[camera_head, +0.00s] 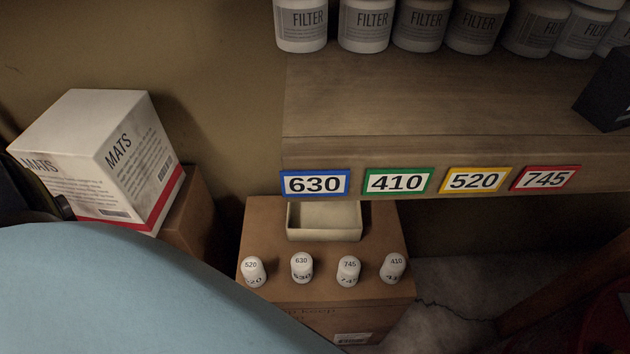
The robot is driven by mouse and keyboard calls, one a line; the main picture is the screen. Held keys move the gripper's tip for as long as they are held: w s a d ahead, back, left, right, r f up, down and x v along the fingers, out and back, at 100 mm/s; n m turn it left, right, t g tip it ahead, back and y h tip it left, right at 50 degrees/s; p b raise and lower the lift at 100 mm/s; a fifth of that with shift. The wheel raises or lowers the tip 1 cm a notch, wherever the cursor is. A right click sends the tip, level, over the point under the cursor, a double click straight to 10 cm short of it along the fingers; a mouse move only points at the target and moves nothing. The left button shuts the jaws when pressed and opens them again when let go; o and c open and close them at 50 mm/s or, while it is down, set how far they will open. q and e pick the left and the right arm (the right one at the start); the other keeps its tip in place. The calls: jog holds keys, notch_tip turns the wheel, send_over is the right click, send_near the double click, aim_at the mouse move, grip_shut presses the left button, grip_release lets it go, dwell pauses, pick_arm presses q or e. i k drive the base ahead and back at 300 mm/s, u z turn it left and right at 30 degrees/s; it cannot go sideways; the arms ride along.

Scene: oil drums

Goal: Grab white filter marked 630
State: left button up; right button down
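The small white filter marked 630 (302,267) stands upright on a brown cardboard box (270,222). It is second from the left in a row, between the filter marked 520 (253,271) on its left and the filter marked 745 (348,270) on its right. The filter marked 410 (393,268) is at the right end. An open, empty-looking pale tray (325,236) sits behind the row on the same box. Neither of my grippers shows in the head view.
A wooden shelf (420,90) with large FILTER jars (365,25) overhangs the box's back. Its edge bears a blue 630 label (315,184) and labels 410, 520 and 745. A white MATS box (110,150) stands at left. A light-blue surface (130,290) fills the lower left.

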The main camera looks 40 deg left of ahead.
aim_at(301, 262)
jog(key=u, duration=0.4)
jog(key=k, duration=1.2)
jog(key=u, duration=0.35)
jog(key=i, duration=0.5)
jog(key=z, duration=0.05)
